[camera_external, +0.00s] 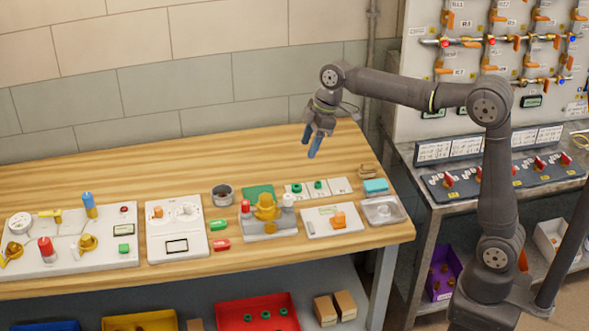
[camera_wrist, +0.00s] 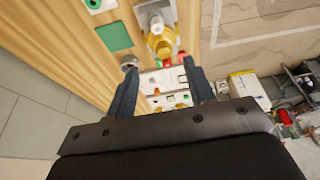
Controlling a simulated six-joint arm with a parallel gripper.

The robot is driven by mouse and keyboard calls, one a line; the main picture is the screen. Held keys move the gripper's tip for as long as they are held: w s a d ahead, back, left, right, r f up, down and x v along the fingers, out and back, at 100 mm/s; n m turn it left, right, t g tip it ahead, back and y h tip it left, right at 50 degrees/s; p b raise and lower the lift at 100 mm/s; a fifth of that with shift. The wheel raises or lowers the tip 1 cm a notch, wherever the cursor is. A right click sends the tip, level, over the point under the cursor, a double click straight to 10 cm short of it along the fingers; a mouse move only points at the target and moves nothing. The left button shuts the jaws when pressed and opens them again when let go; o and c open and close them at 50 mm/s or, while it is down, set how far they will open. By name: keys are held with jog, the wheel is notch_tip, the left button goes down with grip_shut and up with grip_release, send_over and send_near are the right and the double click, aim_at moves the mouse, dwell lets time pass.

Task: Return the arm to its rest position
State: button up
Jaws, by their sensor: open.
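My gripper (camera_external: 313,141) hangs above the back right part of the wooden workbench (camera_external: 190,186), with its blue fingers pointing down. The fingers are apart and nothing is between them. My arm reaches leftward from its base at the lower right, raised clear of the bench. In the wrist view my gripper (camera_wrist: 162,92) shows two separated dark fingers, with the bench and its fixtures beyond them.
The bench carries a yellow valve fixture (camera_external: 265,208), a metal cup (camera_external: 222,195), white panels (camera_external: 176,228) and a metal tray (camera_external: 384,210). A valve board (camera_external: 425,70) stands at the right. Bare wood lies along the bench's back.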

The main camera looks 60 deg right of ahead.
jog(key=g+h, duration=0.2)
jog(key=h, duration=0.1)
send_over(288, 196)
jog(key=shift+g, duration=0.3)
notch_tip(288, 196, down, 17)
jog(key=shift+f, duration=0.15)
jog(key=shift+m, duration=1.5)
dwell(1.1)
dwell(0.6)
